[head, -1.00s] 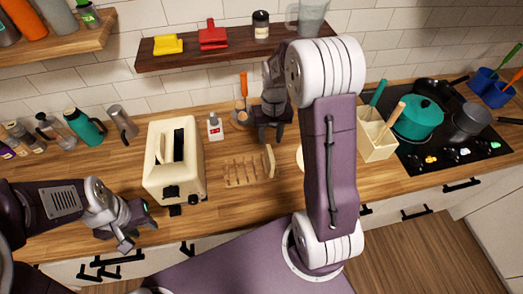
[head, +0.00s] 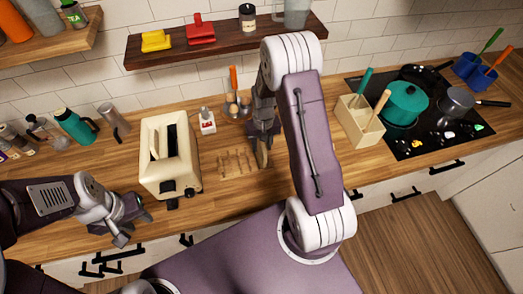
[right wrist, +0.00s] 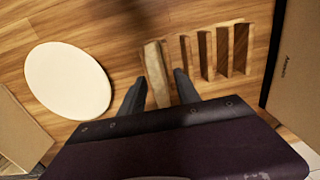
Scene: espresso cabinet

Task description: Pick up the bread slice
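The bread slice (head: 262,157) stands on edge at the right end of a wooden rack (head: 237,164) on the counter. In the right wrist view the slice (right wrist: 157,73) is between the two fingers of my right gripper (right wrist: 159,90). The fingers are apart, one on each side of the slice, with a visible gap on both sides. In the head view my right gripper (head: 263,138) is over the slice and partly hides it. My left gripper (head: 122,228) is at the front edge of the counter, left of the toaster; its finger gap is unclear.
The cream toaster (head: 168,165) stands left of the rack. A round white plate (right wrist: 68,80) lies on the other side of the slice. A utensil box (head: 360,122) is to the right, near the stove (head: 430,135). A small white-and-red item (head: 207,122) stands behind the rack.

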